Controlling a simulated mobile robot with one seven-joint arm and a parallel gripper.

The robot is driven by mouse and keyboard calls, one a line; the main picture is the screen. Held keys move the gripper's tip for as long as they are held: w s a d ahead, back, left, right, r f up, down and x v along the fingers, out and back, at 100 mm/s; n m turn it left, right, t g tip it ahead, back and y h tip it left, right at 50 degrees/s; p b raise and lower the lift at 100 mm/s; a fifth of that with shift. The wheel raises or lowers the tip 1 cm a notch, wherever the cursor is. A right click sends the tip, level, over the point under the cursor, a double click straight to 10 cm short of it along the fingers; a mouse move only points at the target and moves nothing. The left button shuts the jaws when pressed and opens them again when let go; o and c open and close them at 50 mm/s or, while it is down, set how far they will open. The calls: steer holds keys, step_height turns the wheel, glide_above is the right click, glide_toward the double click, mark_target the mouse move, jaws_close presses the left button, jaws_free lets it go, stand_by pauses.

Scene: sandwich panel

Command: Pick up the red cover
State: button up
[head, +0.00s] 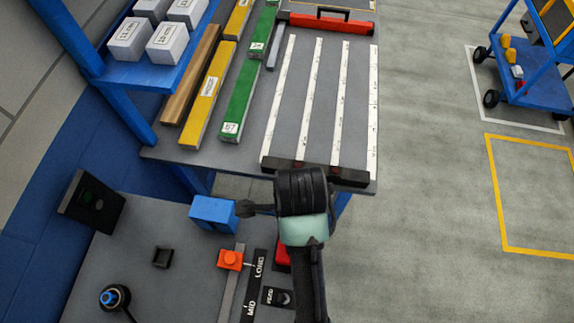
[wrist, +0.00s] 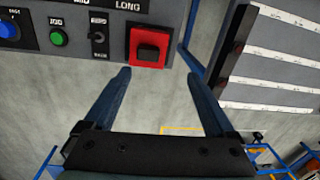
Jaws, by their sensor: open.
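The red cover (wrist: 133,35) shows in the wrist view as a red square with a raised black block in its middle, set at the edge of the grey panel. In the head view only a red sliver of the cover (head: 282,255) shows, with my arm hiding the rest. My gripper (wrist: 153,75) is open and empty. Its two dark blue fingers lie on either side of the cover in the wrist view, with the tips a little below it in the picture. I cannot tell the height between fingertips and cover.
The grey panel (head: 185,285) holds an orange slider knob (head: 230,260), a blue box (head: 212,213) and a black switch box (head: 92,204). A green button (wrist: 57,37) and a switch (wrist: 98,33) sit left of the cover. A workbench with white strips (head: 307,100) stands behind.

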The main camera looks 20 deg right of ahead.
steer(key=shift+m+g, duration=0.4)
steer(key=f, duration=0.3)
steer(key=s+f+p, duration=0.1)
steer(key=f, duration=0.2)
steer(key=shift+s+a, duration=0.15)
steer(key=shift+s, duration=0.05)
steer(key=shift+f+p, duration=0.85)
steer(key=shift+f, duration=2.3)
jaws_close()
